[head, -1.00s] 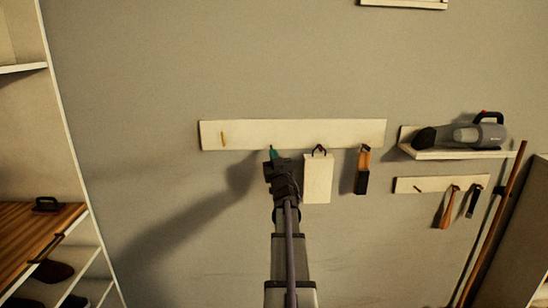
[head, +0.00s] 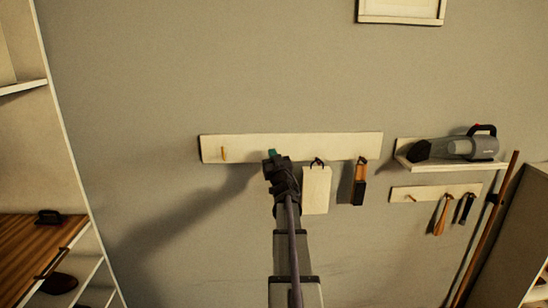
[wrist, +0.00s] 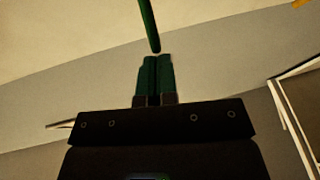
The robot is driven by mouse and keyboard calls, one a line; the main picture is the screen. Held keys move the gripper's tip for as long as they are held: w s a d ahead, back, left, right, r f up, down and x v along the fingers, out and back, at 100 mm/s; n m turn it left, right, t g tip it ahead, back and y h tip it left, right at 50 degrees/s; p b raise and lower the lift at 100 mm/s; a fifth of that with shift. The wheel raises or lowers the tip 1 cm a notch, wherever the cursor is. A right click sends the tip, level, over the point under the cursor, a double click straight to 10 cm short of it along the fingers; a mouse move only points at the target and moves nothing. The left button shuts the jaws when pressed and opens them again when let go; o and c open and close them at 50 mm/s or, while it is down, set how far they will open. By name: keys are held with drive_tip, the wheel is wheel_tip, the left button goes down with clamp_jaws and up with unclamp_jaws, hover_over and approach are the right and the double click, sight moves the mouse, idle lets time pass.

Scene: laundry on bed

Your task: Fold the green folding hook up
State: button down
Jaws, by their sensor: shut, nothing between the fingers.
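The green folding hook (wrist: 148,24) shows in the wrist view as a thin dark green rod reaching down from the top edge. Its lower end is just above my gripper's fingertips in the picture; I cannot tell whether they touch. My gripper (wrist: 154,59) has its two green fingers side by side, shut and empty. In the head view my gripper (head: 272,153) is in front of the lower part of the cream hook board (head: 330,145). The hook cannot be told apart from the green fingertips there.
A yellow hook (head: 224,154) is on the board's left end. A cream hanging board (head: 316,190) and an orange-and-black item (head: 359,183) hang close to my gripper's right. A shelf with a handheld vacuum (head: 470,146) is farther right.

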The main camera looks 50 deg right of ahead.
sight(272, 143)
drive_tip(key=w+d+r+p, duration=0.2)
drive_tip(key=r, duration=0.1)
drive_tip(key=shift+w+d+r+p, duration=0.1)
drive_tip(key=shift+w+d+p, duration=0.1)
drive_tip(key=shift+d+p, duration=0.15)
idle(0.3)
drive_tip(key=s+a+r+p, duration=0.6)
drive_tip(key=s+r+p, duration=0.1)
drive_tip(key=s, duration=0.2)
drive_tip(key=shift+s+a+r+p, duration=0.3)
drive_tip(key=shift+s, duration=0.1)
